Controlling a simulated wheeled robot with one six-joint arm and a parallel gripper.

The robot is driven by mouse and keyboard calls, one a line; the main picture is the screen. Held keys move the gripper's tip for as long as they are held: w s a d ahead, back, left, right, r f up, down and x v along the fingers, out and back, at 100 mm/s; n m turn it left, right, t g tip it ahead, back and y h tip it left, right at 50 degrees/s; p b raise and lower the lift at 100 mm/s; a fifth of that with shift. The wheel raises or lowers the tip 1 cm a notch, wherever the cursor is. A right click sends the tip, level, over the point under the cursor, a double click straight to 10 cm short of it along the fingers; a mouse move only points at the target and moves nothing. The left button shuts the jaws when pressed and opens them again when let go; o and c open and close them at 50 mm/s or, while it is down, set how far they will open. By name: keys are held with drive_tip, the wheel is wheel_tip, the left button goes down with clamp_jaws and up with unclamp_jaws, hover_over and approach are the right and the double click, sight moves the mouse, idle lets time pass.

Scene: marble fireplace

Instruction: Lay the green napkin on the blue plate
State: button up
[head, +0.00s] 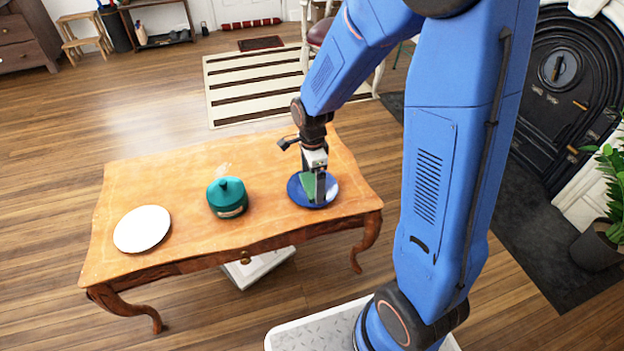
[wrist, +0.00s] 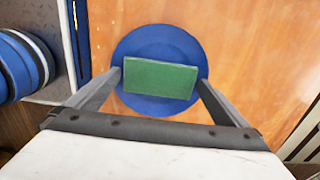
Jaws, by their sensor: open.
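The blue plate (head: 297,190) lies on the right part of the wooden table, and it also shows in the wrist view (wrist: 160,40). The green napkin (wrist: 159,79) is a flat rectangle over the plate in the wrist view, with blue plate showing around it. In the head view the napkin (head: 308,184) is partly hidden by my gripper. My gripper (head: 318,197) points down over the plate. In the wrist view its two fingers (wrist: 160,82) stand apart at either side of the napkin. Whether the napkin lies fully flat on the plate cannot be told.
The wooden table (head: 170,182) also holds a teal lidded pot (head: 227,197) in the middle and a white plate (head: 142,229) at the left. Bare tabletop lies between them and behind. A potted plant (head: 606,215) stands on the floor at the right.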

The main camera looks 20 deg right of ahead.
sight(312, 183)
wheel_tip(312, 183, up, 11)
drive_tip(key=s+d+r+n+t, duration=0.1)
drive_tip(key=s+d+r+n, duration=0.1)
drive_tip(key=s+r+n, duration=0.2)
drive_tip(key=s+d+r+n+t, duration=0.2)
drive_tip(key=s+d+r+n, duration=0.1)
drive_tip(key=s+n, duration=0.5)
drive_tip(key=s+d+r+n+t, duration=0.1)
drive_tip(key=s+d+r+n, duration=0.2)
drive_tip(key=s, duration=0.8)
wheel_tip(312, 183, up, 2)
drive_tip(key=n, duration=0.3)
drive_tip(key=shift+s+t, duration=0.25)
drive_tip(key=shift+t, duration=0.15)
